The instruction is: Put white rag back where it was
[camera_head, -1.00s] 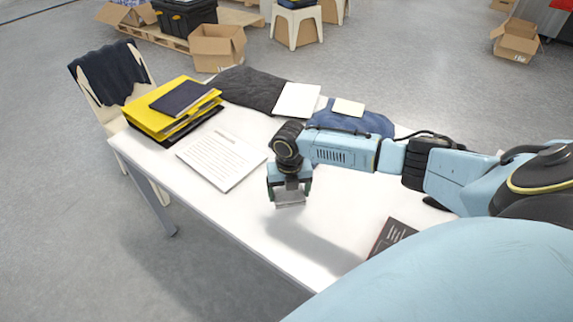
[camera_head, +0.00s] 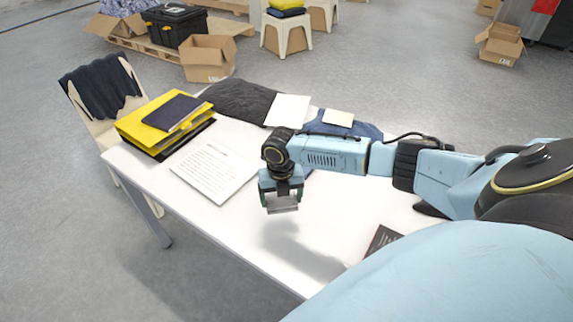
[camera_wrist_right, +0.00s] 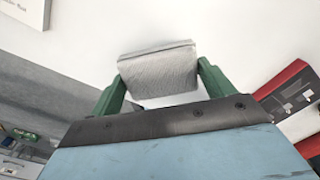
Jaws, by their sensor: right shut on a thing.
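My right gripper (camera_head: 281,200) is above the front part of the white table (camera_head: 330,215). It is shut on a small folded rag, light grey to white (camera_head: 283,205), held clear of the tabletop with a shadow below. In the right wrist view the rag (camera_wrist_right: 158,72) sits between the two green fingers of the right gripper (camera_wrist_right: 160,85). My left gripper is not in view.
A printed sheet (camera_head: 213,172) and yellow folders (camera_head: 150,130) lie at the table's left. A dark cloth (camera_head: 238,101), white paper (camera_head: 288,110) and blue cloth (camera_head: 360,130) lie along the back edge. A dark booklet (camera_head: 382,239) lies near my body. The table's middle is clear.

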